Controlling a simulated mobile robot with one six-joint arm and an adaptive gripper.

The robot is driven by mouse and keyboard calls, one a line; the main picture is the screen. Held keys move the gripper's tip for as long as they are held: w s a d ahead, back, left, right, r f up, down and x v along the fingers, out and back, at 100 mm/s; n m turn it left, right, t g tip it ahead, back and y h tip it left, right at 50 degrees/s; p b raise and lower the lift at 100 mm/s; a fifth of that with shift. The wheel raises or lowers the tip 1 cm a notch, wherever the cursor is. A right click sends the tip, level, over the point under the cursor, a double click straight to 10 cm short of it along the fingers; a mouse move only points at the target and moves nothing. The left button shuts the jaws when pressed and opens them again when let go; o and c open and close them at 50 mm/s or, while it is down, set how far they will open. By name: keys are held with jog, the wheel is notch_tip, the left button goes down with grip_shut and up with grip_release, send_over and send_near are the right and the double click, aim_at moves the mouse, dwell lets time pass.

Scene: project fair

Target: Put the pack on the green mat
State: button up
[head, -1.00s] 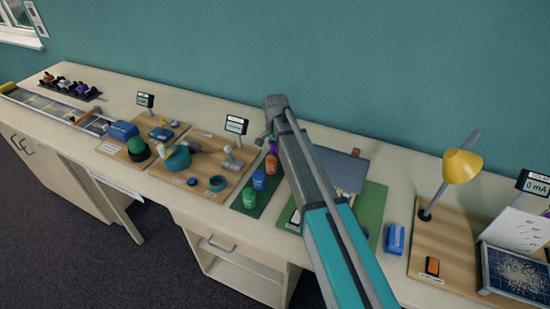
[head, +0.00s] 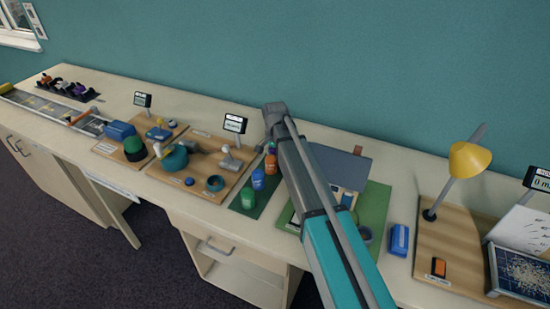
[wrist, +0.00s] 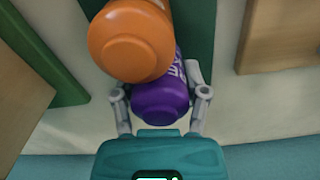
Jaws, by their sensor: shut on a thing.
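My gripper (wrist: 160,94) is shut on a purple bottle (wrist: 160,104), its fingers on either side of it. An orange bottle (wrist: 131,40) is right beside it, partly overlapping it in the wrist view. In the head view the orange bottle (head: 271,165) stands on a dark green mat (head: 238,204) with a blue bottle (head: 258,179) and a green bottle (head: 249,198). My arm hides most of the gripper there. A blue block (head: 398,240), possibly the pack, lies on the bare table right of a larger green board (head: 375,204).
A wooden board with a yellow lamp (head: 470,160) stands at the right. Wooden boards with tools and a teal roll (head: 174,158) lie left of the bottles. Bare table surrounds the blue block. The teal wall is close behind my arm.

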jog(key=shift+f, duration=0.15)
jog(key=o, duration=1.3)
jog(key=shift+c, duration=0.2)
jog(key=shift+r, duration=0.25)
notch_tip(320, 180, up, 12)
jog(key=p, duration=1.2)
jog(key=shift+f, duration=0.1)
